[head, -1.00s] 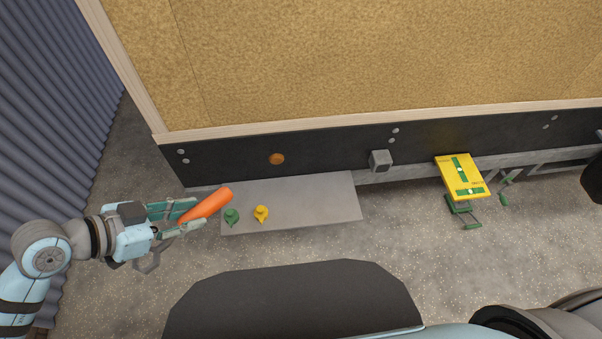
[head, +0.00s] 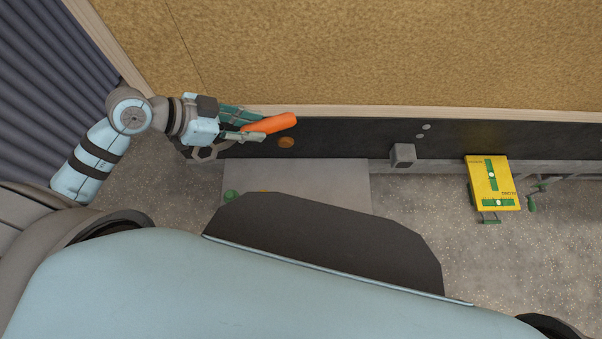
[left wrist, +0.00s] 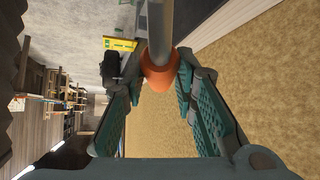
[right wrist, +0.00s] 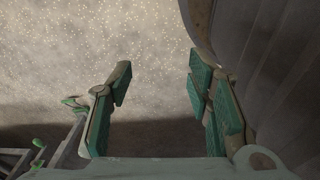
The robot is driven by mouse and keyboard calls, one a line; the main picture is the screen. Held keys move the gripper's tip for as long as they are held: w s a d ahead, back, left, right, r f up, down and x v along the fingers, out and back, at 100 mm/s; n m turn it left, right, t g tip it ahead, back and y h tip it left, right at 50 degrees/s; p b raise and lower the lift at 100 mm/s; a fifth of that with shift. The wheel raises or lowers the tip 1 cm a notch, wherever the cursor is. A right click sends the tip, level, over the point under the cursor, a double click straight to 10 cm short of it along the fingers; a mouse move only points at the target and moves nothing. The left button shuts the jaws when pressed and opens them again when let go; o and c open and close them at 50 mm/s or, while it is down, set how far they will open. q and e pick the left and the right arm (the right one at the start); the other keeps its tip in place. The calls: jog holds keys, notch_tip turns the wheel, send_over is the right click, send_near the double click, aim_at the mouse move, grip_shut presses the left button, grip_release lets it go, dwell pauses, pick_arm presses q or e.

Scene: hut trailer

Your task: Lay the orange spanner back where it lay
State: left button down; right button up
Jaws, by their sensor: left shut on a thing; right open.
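The orange spanner shows in the head view as a thick orange handle (head: 270,123). In the left wrist view its orange part (left wrist: 160,74) lies between the fingers, with a grey shaft (left wrist: 160,25) running away from them. My left gripper (head: 256,127) is shut on it and holds it in front of the trailer's black lower side, at the left. My right gripper (right wrist: 160,68) is open and empty in the right wrist view. Where the spanner lay before is not clear from these frames.
A grey sheet (head: 320,178) lies below the trailer side, partly hidden by my body. A green piece (head: 231,196) stands on it; a yellow one is mostly hidden.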

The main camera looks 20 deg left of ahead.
pick_arm(q)
jog(key=w+f+m+g+b, duration=0.15)
jog(key=w+f+b, duration=0.25)
jog(key=f, duration=0.6)
jog(key=m+g+h+b, duration=0.2)
jog(key=m+b, duration=0.1)
jog(key=b, duration=0.5)
send_over(283, 181)
notch_tip(283, 181, down, 17)
jog(key=shift+t, duration=0.25)
notch_tip(283, 181, down, 6)
jog(key=shift+r+b, duration=0.15)
jog(key=shift+b, duration=1)
jog(key=shift+n, duration=0.25)
pick_arm(e)
notch_tip(283, 181, down, 16)
jog(key=s, duration=0.2)
jog(key=shift+s, duration=0.35)
pick_arm(q)
jog(key=c, duration=1.7)
grip_release()
jog(key=shift+y, duration=0.4)
jog(key=o, duration=0.4)
